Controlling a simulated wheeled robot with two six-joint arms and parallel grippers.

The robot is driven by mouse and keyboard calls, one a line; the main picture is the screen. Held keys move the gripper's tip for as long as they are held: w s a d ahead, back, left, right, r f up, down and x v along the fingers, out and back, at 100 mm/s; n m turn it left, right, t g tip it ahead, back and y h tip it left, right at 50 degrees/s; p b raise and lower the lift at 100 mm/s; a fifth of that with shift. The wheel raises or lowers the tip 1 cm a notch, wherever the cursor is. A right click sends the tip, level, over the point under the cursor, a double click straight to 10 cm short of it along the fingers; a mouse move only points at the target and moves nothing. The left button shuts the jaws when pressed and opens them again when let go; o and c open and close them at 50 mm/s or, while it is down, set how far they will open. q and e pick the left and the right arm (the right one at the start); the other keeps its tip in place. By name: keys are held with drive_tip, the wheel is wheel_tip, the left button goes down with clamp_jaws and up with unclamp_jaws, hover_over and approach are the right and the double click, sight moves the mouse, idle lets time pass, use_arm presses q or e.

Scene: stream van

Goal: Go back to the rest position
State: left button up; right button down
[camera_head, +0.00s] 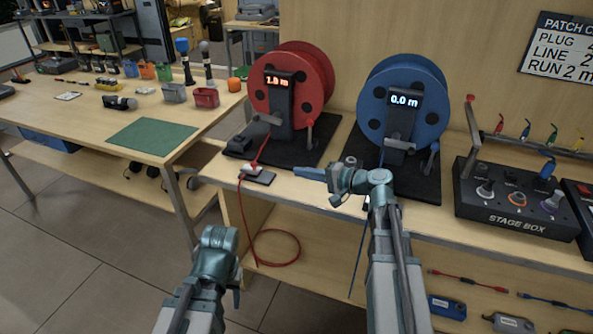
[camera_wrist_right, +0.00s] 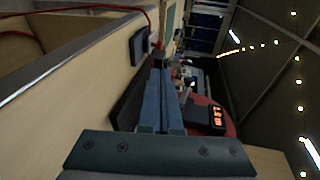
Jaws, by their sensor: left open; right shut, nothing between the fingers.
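My right gripper (camera_head: 300,172) reaches left over the front edge of the bench, in front of the reels. Its fingers are shut with nothing between them; the right wrist view shows the closed blue-grey fingers (camera_wrist_right: 162,100) pointing along the bench. My left gripper (camera_head: 221,240) is low at the left, in front of the bench and over the floor. It is open, but its fingertips are hard to make out. It is apart from the bench and from the hanging red cable (camera_head: 275,247).
A red reel (camera_head: 318,80) reading about 1.9 m and a blue reel (camera_head: 430,85) reading 0.0 m stand on the bench. A blue cable (camera_head: 358,250) hangs beside my right forearm. The stage box (camera_head: 520,222) is at right. A side table with a green mat (camera_head: 152,137) is at left.

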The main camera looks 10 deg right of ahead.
drive_tip(key=s+a+f+n+g+h, duration=0.2)
drive_tip(key=s+a+f+n+g, duration=0.6)
drive_tip(key=a, duration=0.6)
drive_tip(key=s+f+n+g+h, duration=0.35)
drive_tip(key=s+f+h, duration=0.6)
drive_tip(key=s, duration=0.55)
wheel_tip(320, 180, up, 17)
drive_tip(key=n+p, duration=0.1)
drive_tip(key=p, duration=1.5)
drive_tip(key=shift+h+p, duration=0.4)
drive_tip(key=shift+h, duration=0.05)
drive_tip(key=shift+d+t, duration=0.1)
drive_tip(key=shift+t, duration=0.15)
